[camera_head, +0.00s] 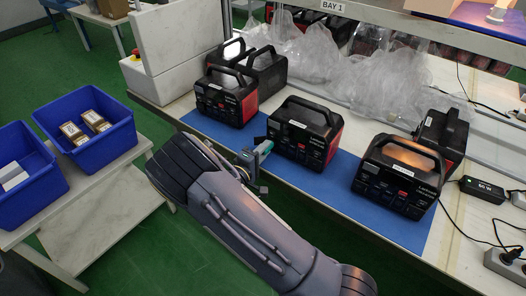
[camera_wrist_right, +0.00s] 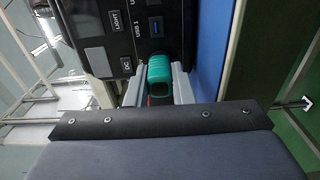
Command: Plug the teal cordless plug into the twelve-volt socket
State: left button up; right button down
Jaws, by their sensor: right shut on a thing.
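My right gripper (camera_head: 254,160) is shut on the teal cordless plug (camera_head: 265,147), just in front of the left side of the middle black-and-red power station (camera_head: 305,132). In the right wrist view the teal plug (camera_wrist_right: 159,69) sits between the grey fingers of the right gripper (camera_wrist_right: 160,88), close against the station's front panel (camera_wrist_right: 92,28). The panel shows the labels LIGHT, USB 1 and DC and a blue USB port (camera_wrist_right: 157,26). I cannot make out the twelve-volt socket or whether the plug touches it. My left gripper is not in view.
Power stations stand at left (camera_head: 228,97) and right (camera_head: 398,176), with others behind. They stand on a blue mat (camera_head: 345,190). Clear plastic bags (camera_head: 385,85) lie behind. Blue bins (camera_head: 88,128) stand on a side table. A black power adapter (camera_head: 482,190) and cables lie at right.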

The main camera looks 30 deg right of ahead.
jog(key=shift+w+d, duration=0.1)
jog(key=shift+d, duration=0.1)
dwell(0.3)
jog(key=c, duration=1.2)
grip_release()
jog(key=shift+o, duration=0.2)
jog(key=b+v, duration=0.1)
jog(key=v, duration=0.6)
jog(key=shift+a, duration=0.35)
jog(key=shift+s, duration=0.25)
